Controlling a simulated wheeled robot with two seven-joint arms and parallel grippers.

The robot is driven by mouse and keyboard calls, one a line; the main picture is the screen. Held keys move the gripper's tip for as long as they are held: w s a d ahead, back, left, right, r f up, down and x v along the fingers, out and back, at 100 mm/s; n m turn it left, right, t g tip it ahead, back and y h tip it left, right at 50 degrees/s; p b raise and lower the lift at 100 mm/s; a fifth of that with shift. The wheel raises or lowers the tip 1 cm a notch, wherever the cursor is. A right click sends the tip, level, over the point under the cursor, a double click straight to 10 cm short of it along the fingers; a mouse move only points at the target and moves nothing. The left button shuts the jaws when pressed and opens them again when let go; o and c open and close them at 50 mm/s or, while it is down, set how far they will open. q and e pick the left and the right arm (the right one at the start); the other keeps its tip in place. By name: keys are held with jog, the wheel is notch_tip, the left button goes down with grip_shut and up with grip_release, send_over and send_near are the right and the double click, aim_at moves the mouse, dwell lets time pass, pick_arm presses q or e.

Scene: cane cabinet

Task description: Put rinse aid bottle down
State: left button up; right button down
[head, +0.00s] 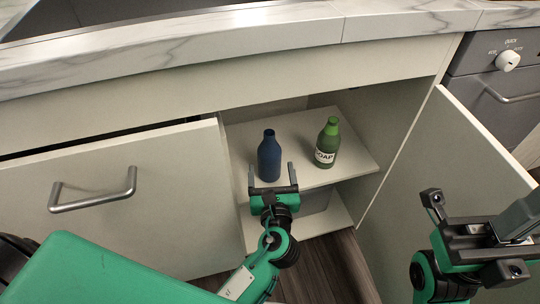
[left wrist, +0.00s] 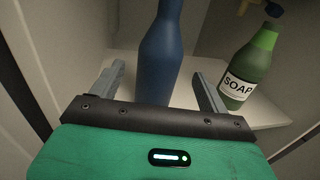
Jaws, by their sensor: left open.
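The dark blue bottle (head: 269,156), likely the rinse aid bottle, stands upright on the upper shelf (head: 300,176) inside the open cabinet. My left gripper (head: 270,173) is open just in front of it. In the left wrist view the blue bottle (left wrist: 159,55) rises beyond and between the two spread fingers of my left gripper (left wrist: 158,85); I cannot tell whether they touch it. My right gripper (head: 475,215) is at the lower right, away from the bottle; its finger opening is unclear.
A green soap bottle (head: 327,143) stands on the same shelf to the right. The open cabinet doors, left (head: 135,200) and right (head: 450,150), flank the opening. A lower shelf (head: 310,222) lies below. The marble countertop (head: 200,45) runs above.

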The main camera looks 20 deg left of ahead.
pick_arm(q)
jog(key=p+v, duration=0.1)
jog(key=v, duration=0.5)
dwell(0.5)
